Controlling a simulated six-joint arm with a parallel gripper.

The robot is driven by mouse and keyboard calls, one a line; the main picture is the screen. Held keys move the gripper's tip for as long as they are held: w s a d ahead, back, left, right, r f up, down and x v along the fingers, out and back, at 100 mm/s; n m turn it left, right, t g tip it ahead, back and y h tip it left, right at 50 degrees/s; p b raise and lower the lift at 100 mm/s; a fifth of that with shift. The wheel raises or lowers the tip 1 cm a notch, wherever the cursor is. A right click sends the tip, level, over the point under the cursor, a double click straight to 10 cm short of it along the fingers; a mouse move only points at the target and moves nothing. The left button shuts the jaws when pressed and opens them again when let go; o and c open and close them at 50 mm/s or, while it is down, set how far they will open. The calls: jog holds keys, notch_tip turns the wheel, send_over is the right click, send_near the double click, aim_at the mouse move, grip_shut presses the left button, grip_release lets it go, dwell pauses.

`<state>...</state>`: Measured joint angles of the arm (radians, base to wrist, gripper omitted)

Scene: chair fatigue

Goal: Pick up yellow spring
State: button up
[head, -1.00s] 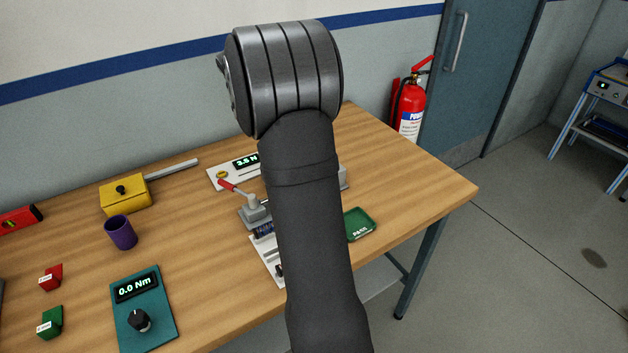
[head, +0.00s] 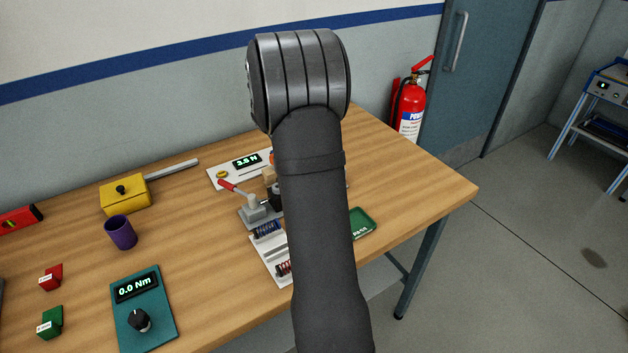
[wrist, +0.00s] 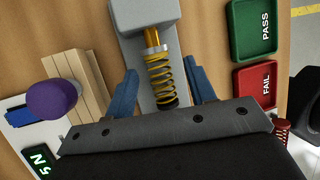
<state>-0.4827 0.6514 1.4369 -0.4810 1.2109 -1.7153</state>
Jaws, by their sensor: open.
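The yellow spring (wrist: 159,78) shows in the wrist view, on a yellow rod along the middle of a grey fixture (wrist: 128,16). My gripper (wrist: 160,66) is open, with one blue finger on each side of the spring. I see gaps between the fingers and the coils, and nothing is held. In the head view my own arm hides the gripper and the yellow spring.
The wrist view shows a green PASS tray (wrist: 252,27) and a red FAIL tray (wrist: 256,86) at right, and wooden blocks (wrist: 84,80) with a purple knob (wrist: 57,98) at left. A red-handled lever device (head: 256,211) and a spring rack (head: 262,256) stand near my arm.

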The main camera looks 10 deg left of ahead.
grip_shut()
dwell(0.3)
